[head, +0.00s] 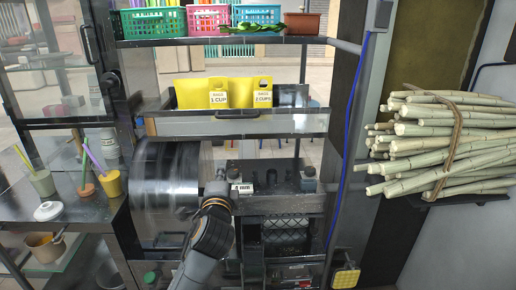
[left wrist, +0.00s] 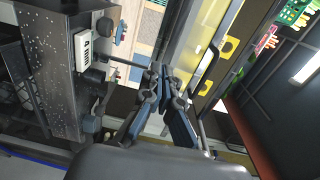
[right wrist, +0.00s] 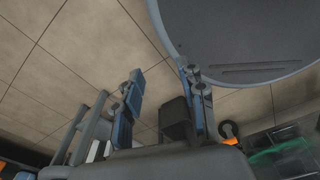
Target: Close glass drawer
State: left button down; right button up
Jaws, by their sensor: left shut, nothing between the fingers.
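The glass drawer (head: 188,125) has a pale front panel with a dark handle on its top edge. Yellow bags (head: 185,93) with "1 cup" and "2 cups" labels stand behind the panel. In the left wrist view the drawer front (left wrist: 190,45) runs diagonally, its handle (left wrist: 207,62) just right of my left gripper (left wrist: 162,75). The left gripper is shut and empty. In the head view the left gripper (head: 217,190) is below the drawer and apart from it, partly hidden by my wrist. My right gripper (right wrist: 162,75) is open and empty, outside the head view.
The black press (head: 285,200) and a blurred, shiny drum (head: 165,180) stand below the drawer. A shelf with baskets (head: 207,20) is above. Tied sugarcane (head: 450,140) lies on the right. Cups (head: 111,184) stand on the left counter. Tiled floor (right wrist: 60,60) shows in the right wrist view.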

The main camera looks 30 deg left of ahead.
pick_arm(q)
jog(key=r, duration=0.2)
jog(key=p, duration=0.3)
send_near(225, 139)
jog(key=x, duration=0.5)
jog(key=shift+w+a+f, duration=0.1)
jog(key=shift+w, duration=0.1)
jog(key=shift+x, duration=0.8)
jog(key=shift+f, duration=0.1)
jog(key=shift+w, duration=0.1)
